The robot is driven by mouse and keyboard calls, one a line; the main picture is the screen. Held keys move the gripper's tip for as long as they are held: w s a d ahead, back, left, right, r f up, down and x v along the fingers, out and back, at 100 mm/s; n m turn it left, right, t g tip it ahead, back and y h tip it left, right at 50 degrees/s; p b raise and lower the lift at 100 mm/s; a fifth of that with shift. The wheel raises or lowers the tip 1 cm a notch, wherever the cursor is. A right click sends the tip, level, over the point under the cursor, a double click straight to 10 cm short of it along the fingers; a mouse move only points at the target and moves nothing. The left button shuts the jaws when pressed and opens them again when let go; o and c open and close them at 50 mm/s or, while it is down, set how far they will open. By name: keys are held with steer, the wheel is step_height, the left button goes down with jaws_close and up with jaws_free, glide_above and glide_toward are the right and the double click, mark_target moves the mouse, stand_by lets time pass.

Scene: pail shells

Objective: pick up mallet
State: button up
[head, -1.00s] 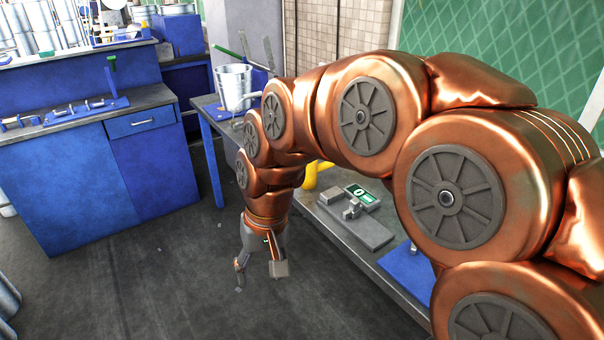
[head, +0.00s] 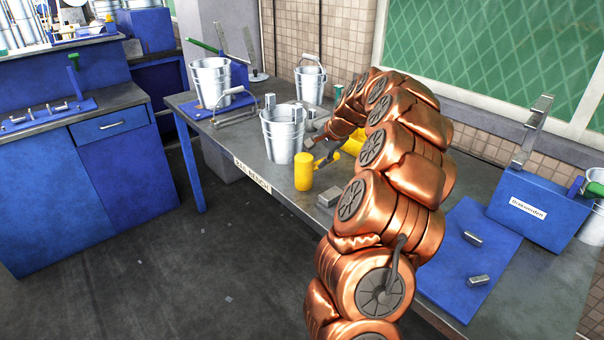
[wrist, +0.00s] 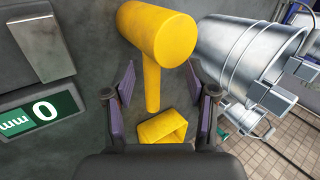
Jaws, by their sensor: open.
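The yellow mallet (head: 303,172) is on the grey bench, with its thick cylindrical head at the front edge side, next to a metal pail. In the wrist view the mallet (wrist: 155,38) shows its head at the top and its handle running down between my fingers. My gripper (wrist: 160,82) is open, one finger on each side of the handle, with gaps visible; the height above the bench is hard to judge. In the head view my gripper (head: 322,148) is beside the pail, partly hidden by my arm.
A metal pail (head: 283,138) stands close to my right finger in the wrist view (wrist: 240,55). A yellow angular piece (wrist: 160,128) lies below the handle. A green display (wrist: 40,112) and grey block (wrist: 42,40) are at left. More pails (head: 210,82) stand farther back.

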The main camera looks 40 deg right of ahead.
mark_target(316, 165)
steer(key=d+f, duration=0.1)
steer(key=w+d+f, duration=0.1)
steer(key=shift+d+f+m+p, duration=0.3)
steer(key=shift+m, duration=0.1)
steer(key=x, duration=0.1)
steer(key=p+x, duration=0.1)
steer(key=x, duration=0.2)
steer(key=shift+s+a+f+p, duration=0.2)
steer(key=shift+a+f+p, duration=0.05)
steer(key=shift+f+p, duration=0.05)
steer(key=shift+w+f, duration=0.35)
steer(key=shift+f, duration=0.1)
jaws_close()
